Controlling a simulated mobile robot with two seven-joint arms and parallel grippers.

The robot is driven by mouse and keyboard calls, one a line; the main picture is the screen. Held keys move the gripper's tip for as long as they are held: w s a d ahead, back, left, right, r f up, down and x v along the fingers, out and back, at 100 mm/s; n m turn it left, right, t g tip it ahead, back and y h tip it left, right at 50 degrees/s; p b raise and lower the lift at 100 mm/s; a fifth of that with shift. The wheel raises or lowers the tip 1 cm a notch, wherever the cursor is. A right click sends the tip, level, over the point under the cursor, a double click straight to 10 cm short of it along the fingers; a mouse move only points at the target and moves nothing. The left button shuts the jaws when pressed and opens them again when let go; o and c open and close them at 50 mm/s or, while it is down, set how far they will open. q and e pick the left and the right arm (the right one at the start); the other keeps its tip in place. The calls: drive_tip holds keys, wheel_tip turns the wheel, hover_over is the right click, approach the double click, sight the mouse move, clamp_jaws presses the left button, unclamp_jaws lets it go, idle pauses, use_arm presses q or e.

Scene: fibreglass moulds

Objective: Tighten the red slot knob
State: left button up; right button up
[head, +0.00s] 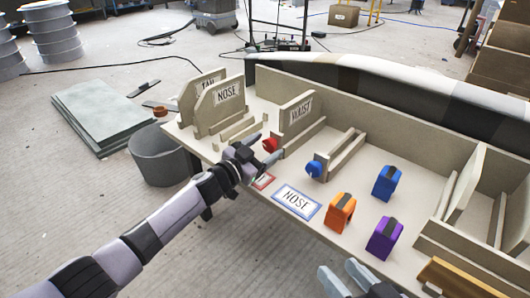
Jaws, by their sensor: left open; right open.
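The red slot knob (270,145) sits at the near end of a wooden slot on the bench, below an upright panel (296,112) whose label is too small to read surely. My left gripper (256,146) is open just left of the red knob, with its fingers toward it. I cannot tell whether a finger touches the knob. My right gripper (342,276) is open and empty at the bottom edge, low and far from the knob.
A blue knob (314,169) is on the adjacent slot to the right. Orange (340,213), blue (387,183) and purple (384,238) blocks stand on the bench. A "NOSE" card (297,201) lies at the front. Upright labelled panels (220,108) stand left. A grey bin (158,157) is below.

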use_arm(q)
drive_tip(key=shift+w+d, duration=0.15)
drive_tip(key=c, duration=1.1)
drive_tip(key=shift+o, duration=0.2)
drive_tip(key=shift+m, duration=0.3)
drive_tip(key=m, duration=0.4)
drive_tip(key=shift+f+m, duration=0.1)
drive_tip(key=shift+m, duration=0.9)
